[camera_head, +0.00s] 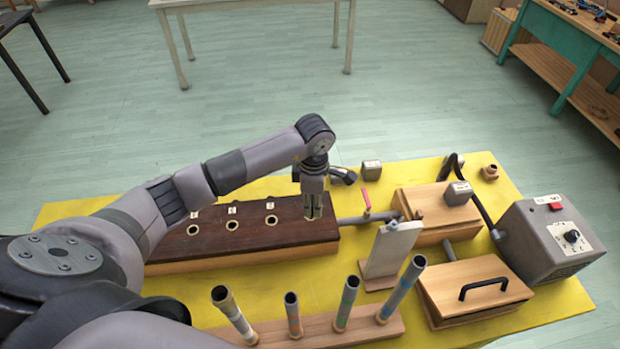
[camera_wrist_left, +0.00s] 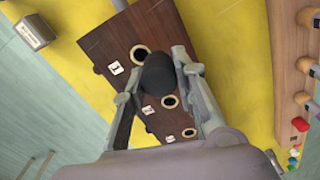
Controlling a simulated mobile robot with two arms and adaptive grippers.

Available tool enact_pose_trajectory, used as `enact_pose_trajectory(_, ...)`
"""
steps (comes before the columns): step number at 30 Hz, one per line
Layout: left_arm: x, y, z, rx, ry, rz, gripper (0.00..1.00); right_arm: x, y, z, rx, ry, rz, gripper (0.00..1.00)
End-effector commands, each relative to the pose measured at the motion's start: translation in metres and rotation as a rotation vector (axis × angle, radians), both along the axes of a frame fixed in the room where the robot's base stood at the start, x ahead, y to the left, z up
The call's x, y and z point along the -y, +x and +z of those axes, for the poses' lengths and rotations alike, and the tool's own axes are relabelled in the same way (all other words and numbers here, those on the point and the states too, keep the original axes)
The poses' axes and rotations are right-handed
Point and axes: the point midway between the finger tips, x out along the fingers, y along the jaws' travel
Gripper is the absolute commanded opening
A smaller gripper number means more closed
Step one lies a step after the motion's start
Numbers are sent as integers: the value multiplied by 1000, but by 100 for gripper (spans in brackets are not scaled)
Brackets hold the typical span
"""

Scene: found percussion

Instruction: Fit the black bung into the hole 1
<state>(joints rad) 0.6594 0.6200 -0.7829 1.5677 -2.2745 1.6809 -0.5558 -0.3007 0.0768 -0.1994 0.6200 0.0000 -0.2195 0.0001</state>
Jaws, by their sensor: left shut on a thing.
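The black bung (camera_wrist_left: 157,74) shows in the left wrist view between the fingers of my left gripper (camera_wrist_left: 154,79), which is shut on it. The dark wooden board (camera_wrist_left: 108,42) lies below, with a row of light-rimmed holes and number labels. Hole 1 (camera_wrist_left: 141,52) is open beside its label, just past the bung; the bung is apart from it in this view. In the head view my left gripper (camera_head: 313,207) points down over the right end of the board (camera_head: 255,240) and hides hole 1. The bung cannot be made out there. My right gripper is not in view.
A wooden rack (camera_head: 350,328) with several upright tubes stands in front of the board. Wooden boxes (camera_head: 475,275), a grey upright plate (camera_head: 392,250) and a grey control box (camera_head: 550,240) stand to the right on the yellow table top (camera_head: 75,210). Bare yellow surface shows behind the board.

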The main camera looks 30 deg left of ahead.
Motion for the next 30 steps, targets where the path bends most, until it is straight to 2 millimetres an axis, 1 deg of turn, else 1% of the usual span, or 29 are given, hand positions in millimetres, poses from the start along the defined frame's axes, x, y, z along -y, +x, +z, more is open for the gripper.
enact_pose_trajectory(1,-4,6,8,-4,-2,135,0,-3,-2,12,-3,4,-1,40)
enact_pose_trajectory(3,-9,12,11,-4,-2,315,0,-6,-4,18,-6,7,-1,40)
enact_pose_trajectory(6,-16,19,13,-2,0,523,0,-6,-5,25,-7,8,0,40)
enact_pose_trajectory(10,-21,22,13,-1,0,689,0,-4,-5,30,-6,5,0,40)
enact_pose_trajectory(12,-23,23,12,-1,2,738,0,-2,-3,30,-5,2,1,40)
enact_pose_trajectory(15,-24,24,12,1,1,765,0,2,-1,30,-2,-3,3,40)
enact_pose_trajectory(24,-24,24,11,2,2,763,0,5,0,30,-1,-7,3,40)
enact_pose_trajectory(29,-24,25,10,1,0,756,0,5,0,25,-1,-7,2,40)
enact_pose_trajectory(30,-23,24,8,1,-1,756,0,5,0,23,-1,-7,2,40)
